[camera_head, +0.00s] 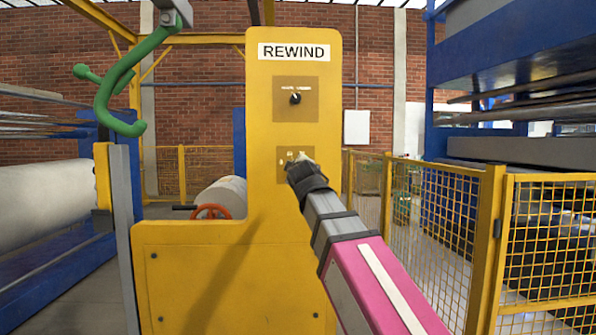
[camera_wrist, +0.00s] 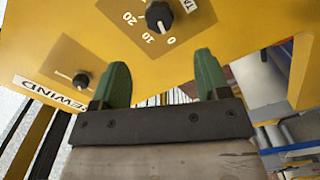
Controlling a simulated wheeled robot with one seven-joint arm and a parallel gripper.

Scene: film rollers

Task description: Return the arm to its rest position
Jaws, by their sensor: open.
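My arm reaches up from the lower right in the head view to the yellow REWIND panel (camera_head: 262,140). My gripper (camera_head: 297,163) is in front of the panel's lower brown plate and hides part of it. In the wrist view, the two green fingers of my gripper (camera_wrist: 162,66) are spread apart with nothing between them. A black knob (camera_wrist: 159,16) on a plate marked 0, 10, 20 lies beyond the fingertips, apart from them. The upper plate has a small black switch (camera_head: 295,97), which also shows in the wrist view (camera_wrist: 81,80).
A yellow mesh fence (camera_head: 441,222) stands right of the panel, near my arm. A green hooked bar (camera_head: 104,95) hangs at the left. A red handwheel (camera_head: 212,212) and a pale roll (camera_head: 225,193) are behind the yellow housing. A large white roll (camera_head: 40,200) lies far left.

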